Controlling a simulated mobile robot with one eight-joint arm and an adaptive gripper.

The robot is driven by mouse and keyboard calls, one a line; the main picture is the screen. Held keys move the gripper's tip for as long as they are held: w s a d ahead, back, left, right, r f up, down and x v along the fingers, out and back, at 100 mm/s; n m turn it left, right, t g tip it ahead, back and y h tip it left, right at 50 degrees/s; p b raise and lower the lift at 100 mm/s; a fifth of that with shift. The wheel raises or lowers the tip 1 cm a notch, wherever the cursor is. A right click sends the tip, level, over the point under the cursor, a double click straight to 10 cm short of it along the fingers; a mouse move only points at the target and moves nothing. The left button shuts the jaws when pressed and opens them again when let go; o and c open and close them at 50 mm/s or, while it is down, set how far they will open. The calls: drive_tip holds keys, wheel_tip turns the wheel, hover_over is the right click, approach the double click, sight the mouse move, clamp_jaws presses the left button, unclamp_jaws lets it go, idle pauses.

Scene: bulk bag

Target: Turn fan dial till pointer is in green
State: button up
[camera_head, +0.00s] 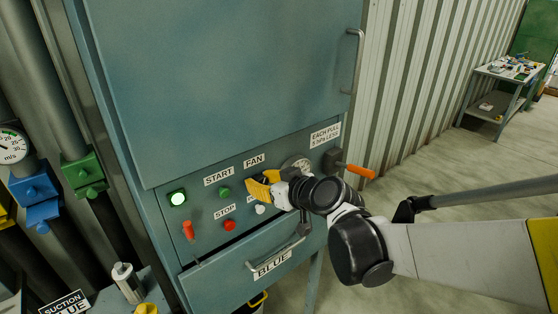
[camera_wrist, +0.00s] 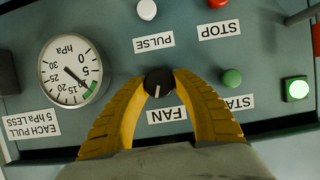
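The black fan dial (camera_wrist: 159,83) is on the teal panel above the FAN label in the upside-down wrist view. My gripper (camera_wrist: 160,80) has its yellow fingers closed on both sides of the dial. The dial's white mark points toward the FAN label. The round hPa gauge (camera_wrist: 70,70) is left of it, with a green band (camera_wrist: 91,90) at its lower right rim. Its dark pointer slants toward that band; its tip is at or very near the band. In the head view my gripper (camera_head: 258,187) covers the dial and the gauge (camera_head: 297,163) is partly hidden.
A green button (camera_wrist: 232,77), a white button (camera_wrist: 147,9) and a lit green lamp (camera_wrist: 297,89) are near the dial. An orange-handled lever (camera_head: 358,171) sticks out right of the gauge. Open floor lies right.

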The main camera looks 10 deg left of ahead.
idle(0.4)
drive_tip(key=m+g+y+b, duration=0.1)
drive_tip(key=m, duration=0.1)
drive_tip(key=m+b, duration=0.1)
drive_tip(key=shift+w+d+f+m+g+y, duration=0.1)
drive_tip(key=shift+f+m+g+y, duration=0.05)
drive_tip(key=shift+m+g+y, duration=0.25)
drive_tip(key=m+g+y+b, duration=0.1)
drive_tip(key=m+y+b, duration=0.1)
drive_tip(key=m+b, duration=0.1)
drive_tip(key=shift+m, duration=0.5)
idle(0.3)
drive_tip(key=o, duration=1.2)
